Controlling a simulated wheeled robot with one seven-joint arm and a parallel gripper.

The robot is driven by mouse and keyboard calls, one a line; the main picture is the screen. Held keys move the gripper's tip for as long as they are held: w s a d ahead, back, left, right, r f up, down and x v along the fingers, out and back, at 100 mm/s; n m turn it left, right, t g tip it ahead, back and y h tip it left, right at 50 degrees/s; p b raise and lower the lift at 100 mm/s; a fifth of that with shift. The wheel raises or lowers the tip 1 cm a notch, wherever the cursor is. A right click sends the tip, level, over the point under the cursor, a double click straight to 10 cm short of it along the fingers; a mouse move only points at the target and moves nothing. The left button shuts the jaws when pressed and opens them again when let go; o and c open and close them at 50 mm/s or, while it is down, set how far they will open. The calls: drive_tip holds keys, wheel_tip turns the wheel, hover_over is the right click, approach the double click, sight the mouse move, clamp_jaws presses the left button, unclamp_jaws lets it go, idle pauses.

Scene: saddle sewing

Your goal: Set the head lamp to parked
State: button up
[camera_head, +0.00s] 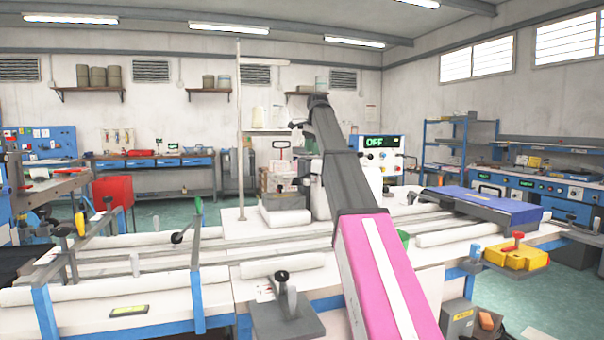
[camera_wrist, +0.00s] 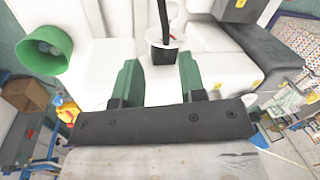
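In the wrist view, my gripper (camera_wrist: 158,68) shows two green fingers set well apart, with nothing clearly held between them. A thin black stem (camera_wrist: 163,18) rises from a pale round collar (camera_wrist: 162,42) on the white machine body (camera_wrist: 95,62), just beyond the gap between the fingers. A green flared cup (camera_wrist: 45,48), possibly the lamp's shade, is at the left, apart from the fingers. I cannot tell for sure which part is the head lamp. In the head view, my arm covers much of the white machine (camera_head: 372,172), and my fingertips cannot be made out.
A panel reading OFF (camera_head: 382,142) stands right of my arm. The long white bench (camera_head: 130,308) carries rails, rolls and clamps. A blue box (camera_head: 485,204) and a yellow fixture (camera_head: 516,257) are at the right. Open floor (camera_head: 555,300) shows at the far right.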

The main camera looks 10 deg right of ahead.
drive_tip(key=f, duration=0.3)
drive_tip(key=w+f, duration=0.1)
drive_tip(key=f, duration=0.3)
drive_tip(key=w+a+f, duration=0.1)
drive_tip(key=f, duration=0.2)
drive_tip(key=shift+w+f, duration=0.2)
drive_tip(key=shift+f, duration=0.1)
clamp_jaws()
